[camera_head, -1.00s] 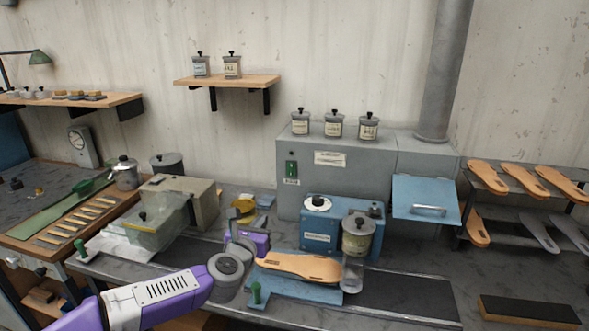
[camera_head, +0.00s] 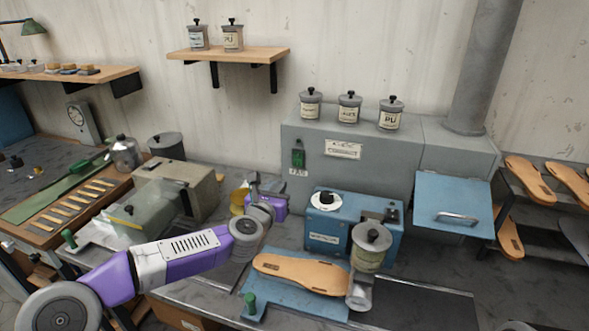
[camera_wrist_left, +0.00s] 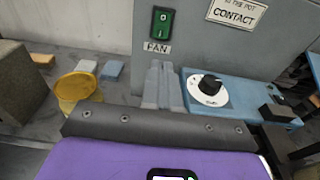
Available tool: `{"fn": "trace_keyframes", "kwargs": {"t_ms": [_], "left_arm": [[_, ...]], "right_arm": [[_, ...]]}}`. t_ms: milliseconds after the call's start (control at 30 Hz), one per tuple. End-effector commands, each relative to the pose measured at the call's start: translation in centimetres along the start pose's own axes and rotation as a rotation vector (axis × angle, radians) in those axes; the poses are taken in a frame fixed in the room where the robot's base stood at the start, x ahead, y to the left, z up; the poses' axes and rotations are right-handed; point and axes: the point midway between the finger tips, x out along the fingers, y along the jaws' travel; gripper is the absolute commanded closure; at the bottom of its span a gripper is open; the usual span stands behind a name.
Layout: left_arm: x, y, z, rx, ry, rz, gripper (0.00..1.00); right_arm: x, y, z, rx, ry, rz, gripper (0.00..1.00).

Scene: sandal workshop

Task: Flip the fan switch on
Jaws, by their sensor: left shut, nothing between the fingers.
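The fan switch (camera_head: 298,158) is a small green rocker on the front of the grey cabinet (camera_head: 400,150), with a label below it. In the left wrist view the green fan switch (camera_wrist_left: 162,24) sits above a plate reading FAN. My left gripper (camera_head: 254,178) is shut and empty, below and to the left of the switch in the head view, and apart from it. In the left wrist view its closed fingers (camera_wrist_left: 162,68) point up toward the cabinet, just below the FAN plate. My right gripper is not in view.
A blue machine (camera_head: 330,225) with a white dial stands right of my left gripper. A yellow container (camera_wrist_left: 76,88) is on the left. A tan sole (camera_head: 300,272) lies in front on a blue plate. Jars (camera_head: 349,107) stand on the cabinet; a grey-beige box (camera_head: 180,190) stands left.

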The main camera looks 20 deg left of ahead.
Motion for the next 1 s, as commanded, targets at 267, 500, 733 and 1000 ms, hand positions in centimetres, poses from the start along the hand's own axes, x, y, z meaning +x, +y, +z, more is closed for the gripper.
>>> {"fn": "trace_keyframes", "kwargs": {"t_ms": [267,500,733,1000], "left_arm": [[4.5,-0.2,0.0,-0.003,0.002,-0.003,1.0],[8.8,-0.2,0.0,-0.003,0.001,-0.001,1.0],[11.8,-0.1,0.0,-0.002,0.002,0.0,1.0],[13.0,0.0,-0.1,0.001,0.001,0.0,1.0]], "right_arm": [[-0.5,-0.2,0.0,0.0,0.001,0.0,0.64],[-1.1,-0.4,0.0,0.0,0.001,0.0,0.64],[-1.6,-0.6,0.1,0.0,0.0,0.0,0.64],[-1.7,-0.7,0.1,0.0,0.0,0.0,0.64]]}}
